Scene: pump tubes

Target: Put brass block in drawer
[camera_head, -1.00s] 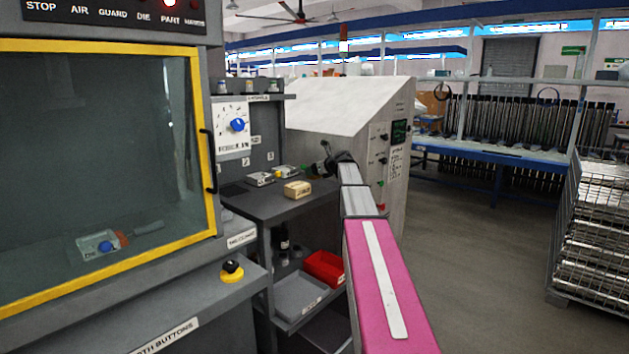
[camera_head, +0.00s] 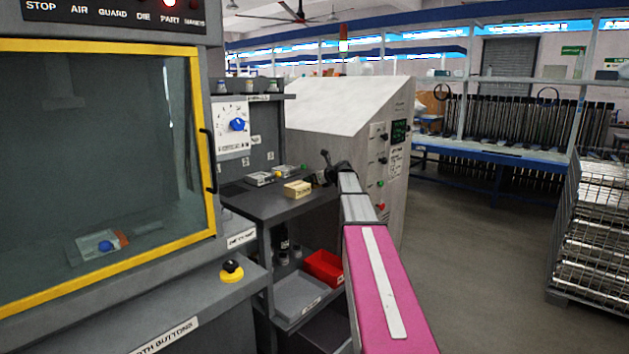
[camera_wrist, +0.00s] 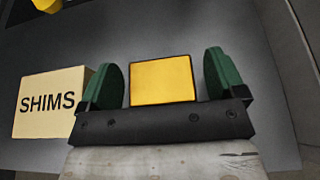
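The brass block (camera_wrist: 162,80) shows as a yellow block in the wrist view, between the two green fingers of my gripper (camera_wrist: 164,72). A gap shows on each side of it, so my gripper is open around or just above it; the height is unclear. In the head view my gripper (camera_head: 325,170) is over the right side of the dark bench, and I cannot make out the block there. I cannot identify a drawer in either view.
A cream box marked SHIMS (camera_wrist: 45,103) stands left of my gripper; a matching box shows in the head view (camera_head: 297,189). Small grey boxes (camera_head: 258,179) lie behind it on the bench (camera_head: 270,207). Below are a grey tray (camera_head: 298,296) and red bin (camera_head: 324,266).

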